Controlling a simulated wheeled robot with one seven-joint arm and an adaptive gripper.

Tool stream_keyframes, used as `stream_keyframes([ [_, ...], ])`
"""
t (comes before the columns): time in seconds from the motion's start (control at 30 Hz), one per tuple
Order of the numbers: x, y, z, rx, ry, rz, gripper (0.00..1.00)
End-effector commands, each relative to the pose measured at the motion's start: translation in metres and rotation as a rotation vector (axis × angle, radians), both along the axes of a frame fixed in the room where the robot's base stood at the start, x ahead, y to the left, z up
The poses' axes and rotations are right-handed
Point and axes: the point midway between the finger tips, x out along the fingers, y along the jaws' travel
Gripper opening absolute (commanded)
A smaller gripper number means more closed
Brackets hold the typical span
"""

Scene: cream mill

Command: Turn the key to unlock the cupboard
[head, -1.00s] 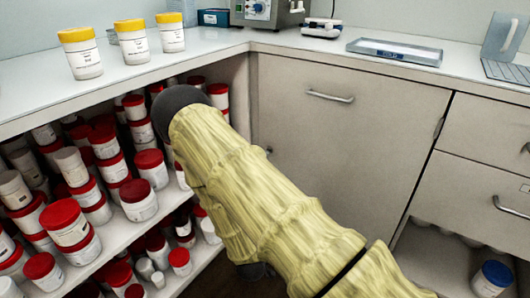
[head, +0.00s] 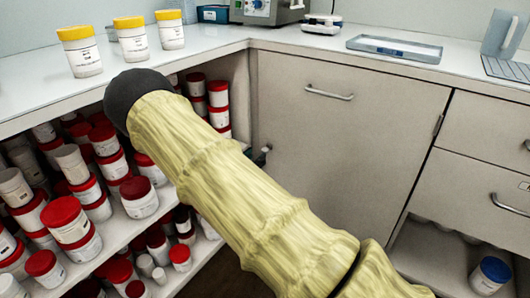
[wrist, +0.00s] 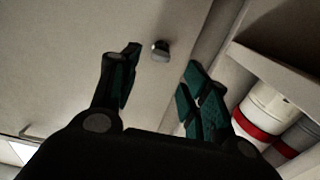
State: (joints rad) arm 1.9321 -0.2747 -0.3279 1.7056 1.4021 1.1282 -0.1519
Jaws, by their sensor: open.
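The cupboard door (head: 335,135) is a beige panel in the back corner, shut, with a bar handle (head: 330,93) near its top. A small metallic key or lock piece (wrist: 161,50) stands out from the door in the wrist view. In the head view, a small dark piece shows at the door's left edge, and I cannot tell whether it is the key or a fingertip. My gripper (wrist: 158,88) is open, its two dark green-padded fingers apart. The key appears between and beyond the fingertips, not held. My arm hides most of the gripper in the head view.
Shelves of red-lidded jars (head: 139,197) stand close on the left. Yellow-lidded jars (head: 130,39) and a tray (head: 394,48) are on the counter (head: 260,38). Drawers (head: 480,185) and an open lower space with a blue-lidded jar (head: 490,275) are at the right.

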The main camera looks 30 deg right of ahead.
Motion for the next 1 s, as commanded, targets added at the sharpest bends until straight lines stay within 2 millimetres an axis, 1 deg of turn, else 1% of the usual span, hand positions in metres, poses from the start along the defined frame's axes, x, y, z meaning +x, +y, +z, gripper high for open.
stream_keyframes([
  [0.03,0.003,-0.009,-0.003,-0.001,-0.001,-0.001,0.46],
  [0.2,0.014,-0.034,-0.003,-0.001,0.0,-0.001,0.46],
  [0.4,0.023,-0.057,-0.002,0.0,0.001,0.0,0.46],
  [0.6,0.028,-0.067,0.0,0.0,0.001,0.001,0.46],
  [0.9,0.028,-0.068,0.0,0.0,0.001,0.001,0.46],
  [0.97,0.028,-0.068,0.0,0.0,0.001,0.001,0.35],
  [1.0,0.028,-0.068,0.0,0.0,0.001,0.001,0.28],
])
